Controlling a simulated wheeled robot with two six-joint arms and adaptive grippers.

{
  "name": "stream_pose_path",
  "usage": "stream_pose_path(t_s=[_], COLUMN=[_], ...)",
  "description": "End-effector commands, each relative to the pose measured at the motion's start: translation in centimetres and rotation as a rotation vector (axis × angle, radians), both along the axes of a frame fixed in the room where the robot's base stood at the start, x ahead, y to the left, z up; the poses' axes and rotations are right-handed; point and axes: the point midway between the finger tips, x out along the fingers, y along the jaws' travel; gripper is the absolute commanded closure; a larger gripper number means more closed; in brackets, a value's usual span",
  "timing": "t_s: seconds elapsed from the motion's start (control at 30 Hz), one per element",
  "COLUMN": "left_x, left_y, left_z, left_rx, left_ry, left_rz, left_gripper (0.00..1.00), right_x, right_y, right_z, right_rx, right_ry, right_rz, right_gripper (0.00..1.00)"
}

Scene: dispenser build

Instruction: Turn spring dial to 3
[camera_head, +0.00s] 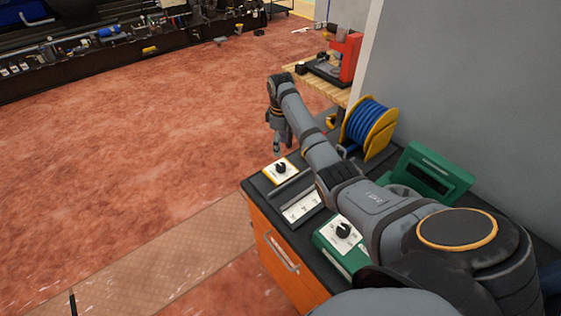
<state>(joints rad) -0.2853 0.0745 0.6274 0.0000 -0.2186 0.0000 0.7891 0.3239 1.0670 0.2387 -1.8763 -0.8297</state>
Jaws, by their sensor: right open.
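Two dials with black knobs sit on the dark top of an orange cabinet. One dial (281,169) is on a small white plate with a yellow edge near the far left corner. The other dial (343,231) has a white face with marks on a green box nearer to me. I cannot read the numbers or tell which is the spring dial. My right gripper (277,148) hangs pointing down, just beyond the yellow-edged dial and apart from it in the picture. It is open, though its fingers look small and dark.
A white panel (302,207) lies between the dials. A blue spool (367,128) on a yellow reel and a green case (431,172) stand behind my arm. A red machine (345,57) is on a wooden table beyond. Open reddish floor lies left.

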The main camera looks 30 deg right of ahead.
Motion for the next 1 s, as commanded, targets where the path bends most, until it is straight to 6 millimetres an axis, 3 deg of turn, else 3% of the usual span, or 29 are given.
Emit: stream_pose_path(t_s=[0.17,0.3,0.43,0.6,1.0], left_x=[-2.0,-3.3,-2.9,-1.1,-1.4], left_y=[0.5,0.9,0.9,0.6,0.4], left_z=[0.3,0.9,1.2,1.4,1.3], left_rx=[0.006,0.011,0.011,0.007,0.005], left_ry=[0.028,0.049,0.043,0.016,0.02], left_rz=[-0.001,-0.001,-0.002,-0.002,-0.001], left_gripper=[0.6,0.6,0.6,0.6,0.6], right_x=[-0.1,-0.1,-0.2,-0.1,-0.1], right_y=[0.0,0.1,0.1,0.1,0.1], right_z=[-1.0,-3.7,-6.6,-9.4,-10.5], right_rx=[0.0,0.0,0.0,-0.001,-0.002], right_ry=[0.003,0.004,0.004,0.001,-0.002], right_rz=[-0.001,-0.002,-0.002,-0.002,-0.002], right_gripper=[0.42,0.42,0.42,0.42,0.42])
